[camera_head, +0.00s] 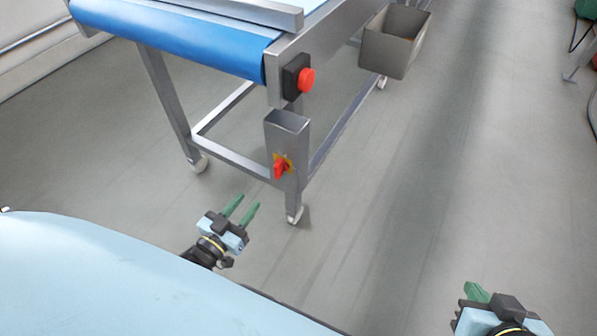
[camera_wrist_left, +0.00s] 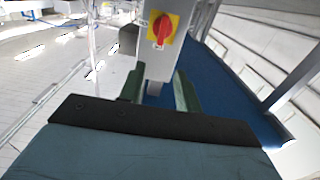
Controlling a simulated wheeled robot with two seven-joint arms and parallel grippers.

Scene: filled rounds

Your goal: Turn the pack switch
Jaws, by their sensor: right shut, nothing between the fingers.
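The pack switch is a red rotary knob (camera_head: 280,168) on a yellow plate, mounted on a grey metal box (camera_head: 287,135) at the conveyor's near leg. In the left wrist view the red knob (camera_wrist_left: 163,28) looks slightly tilted and sits above and beyond the fingertips. My left gripper (camera_head: 247,203) has its green fingers apart with nothing between them; it is below and left of the switch, not touching it. The fingers also show in the left wrist view (camera_wrist_left: 159,82). My right gripper (camera_head: 476,292) is shut and empty at the bottom right, far from the switch.
A conveyor with a blue belt (camera_head: 190,38) stands on a metal frame with wheeled legs. A red push button (camera_head: 306,80) on a black housing is above the switch box. A metal bin (camera_head: 392,48) is behind right.

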